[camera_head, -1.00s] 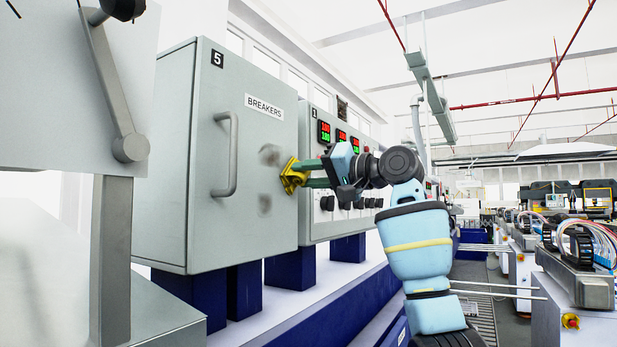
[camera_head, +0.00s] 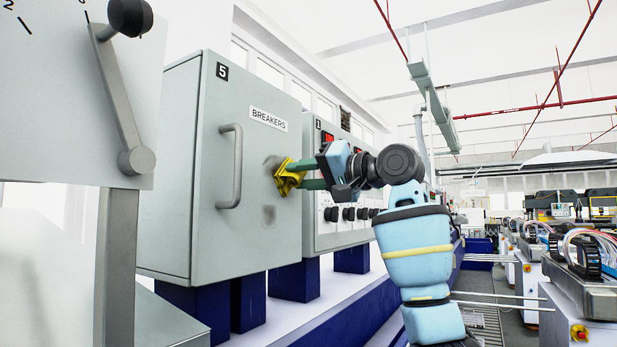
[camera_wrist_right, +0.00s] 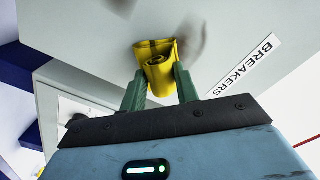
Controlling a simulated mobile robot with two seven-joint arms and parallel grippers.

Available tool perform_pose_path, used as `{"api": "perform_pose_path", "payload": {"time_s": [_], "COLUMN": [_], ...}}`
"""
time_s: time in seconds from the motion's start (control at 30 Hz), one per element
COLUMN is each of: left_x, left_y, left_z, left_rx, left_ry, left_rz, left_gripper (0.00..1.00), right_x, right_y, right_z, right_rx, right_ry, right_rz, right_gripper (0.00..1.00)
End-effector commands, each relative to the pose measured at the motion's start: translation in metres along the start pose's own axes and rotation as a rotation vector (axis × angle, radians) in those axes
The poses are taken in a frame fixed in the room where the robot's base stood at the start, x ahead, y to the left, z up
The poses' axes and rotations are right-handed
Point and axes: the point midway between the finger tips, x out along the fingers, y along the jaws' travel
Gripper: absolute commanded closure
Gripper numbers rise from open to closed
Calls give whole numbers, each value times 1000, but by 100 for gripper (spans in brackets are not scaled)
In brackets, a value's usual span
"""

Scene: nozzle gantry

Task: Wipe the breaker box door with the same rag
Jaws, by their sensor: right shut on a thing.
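The grey breaker box (camera_head: 185,220) has a door (camera_head: 240,245) with a BREAKERS label, a vertical handle (camera_head: 237,165) and a number 5. Two dark smudges mark the door: an upper one (camera_head: 270,163) partly behind the rag, and a lower one (camera_head: 269,214) below it. My right gripper (camera_head: 300,177) is shut on the folded yellow rag (camera_head: 286,178), at the door's right part. In the right wrist view the rag (camera_wrist_right: 157,65) sits between the green fingers, against or very near the door, beside a smudge (camera_wrist_right: 193,40). My left gripper is not in view.
A panel with a grey lever (camera_head: 118,100) stands close at left. A control panel (camera_head: 330,205) with knobs and displays adjoins the box on the right. Dark blue supports (camera_head: 295,280) stand below. An aisle with machines lies further right.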

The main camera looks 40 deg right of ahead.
Motion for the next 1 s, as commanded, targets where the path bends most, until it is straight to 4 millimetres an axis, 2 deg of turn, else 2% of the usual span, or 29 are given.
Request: {"api": "perform_pose_path", "payload": {"time_s": [0.23,0.63,1.0], "left_x": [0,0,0], "left_y": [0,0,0], "left_z": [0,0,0], "left_rx": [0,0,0], "left_ry": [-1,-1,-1], "left_rz": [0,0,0], "left_gripper": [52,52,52], "right_x": [1,1,1], "right_y": [-2,-22,-26], "right_z": [4,24,28], "right_rx": [0,-1,0], "right_ry": [-3,-3,-3], "right_rz": [0,-1,0], "right_gripper": [88,88,88]}}
